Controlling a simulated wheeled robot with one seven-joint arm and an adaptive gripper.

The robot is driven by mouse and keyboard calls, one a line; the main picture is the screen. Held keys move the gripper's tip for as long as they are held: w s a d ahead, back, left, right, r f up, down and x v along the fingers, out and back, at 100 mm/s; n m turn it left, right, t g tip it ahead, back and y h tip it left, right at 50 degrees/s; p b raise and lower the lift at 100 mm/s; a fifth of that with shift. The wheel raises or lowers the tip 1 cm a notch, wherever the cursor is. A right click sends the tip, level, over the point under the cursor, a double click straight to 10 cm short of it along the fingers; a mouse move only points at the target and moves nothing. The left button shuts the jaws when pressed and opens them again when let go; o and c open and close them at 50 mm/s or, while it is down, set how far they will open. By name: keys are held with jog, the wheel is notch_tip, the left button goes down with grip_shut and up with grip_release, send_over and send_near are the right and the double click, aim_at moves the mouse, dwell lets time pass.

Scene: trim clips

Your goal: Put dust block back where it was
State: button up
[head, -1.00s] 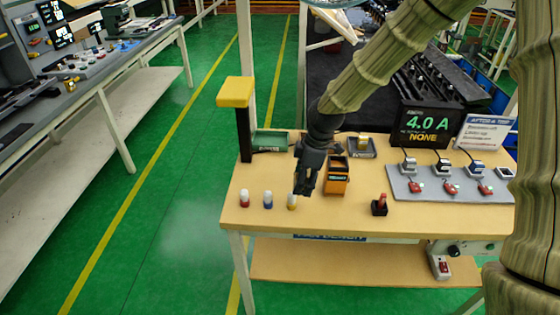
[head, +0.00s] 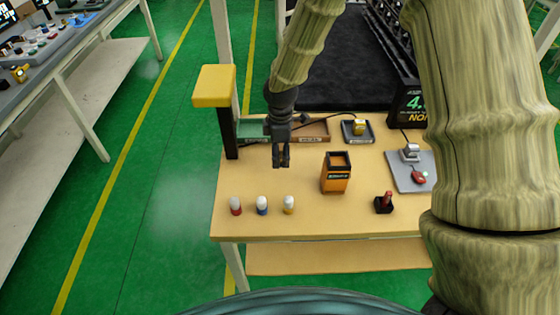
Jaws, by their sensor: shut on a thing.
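My gripper (head: 281,162) points down above the back-left part of the wooden table (head: 385,224), in front of the green tray (head: 252,130) and the brown tray (head: 318,126). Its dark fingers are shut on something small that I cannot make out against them. I cannot tell by sight whether this is the dust block. The brown tray has a label on its front and its visible part looks empty. A grey tray (head: 370,139) to its right holds a yellow block (head: 359,127).
An orange box (head: 336,174) stands right of my gripper. A yellow-topped post (head: 228,130) stands at left. A red-handled piece in a black base (head: 384,203) is front right.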

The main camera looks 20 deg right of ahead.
aim_at(281, 145)
jog(key=shift+w+f, duration=0.25)
jog(key=shift+f, duration=0.25)
jog(key=shift+s+f, duration=0.25)
jog(key=shift+s, duration=0.15)
jog(key=shift+o, duration=0.2)
jog(key=f, duration=0.1)
jog(key=f+p, duration=0.1)
jog(key=f, duration=0.1)
jog(key=shift+w+f+p, duration=0.2)
jog(key=shift+f+p, duration=0.05)
jog(key=shift+p, duration=0.05)
jog(key=shift+s, duration=0.1)
jog(key=shift+c, duration=0.5)
jog(key=o, duration=1)
jog(key=shift+f, duration=0.1)
jog(key=shift+r+b, duration=2.05)
jog(key=shift+r, duration=4)
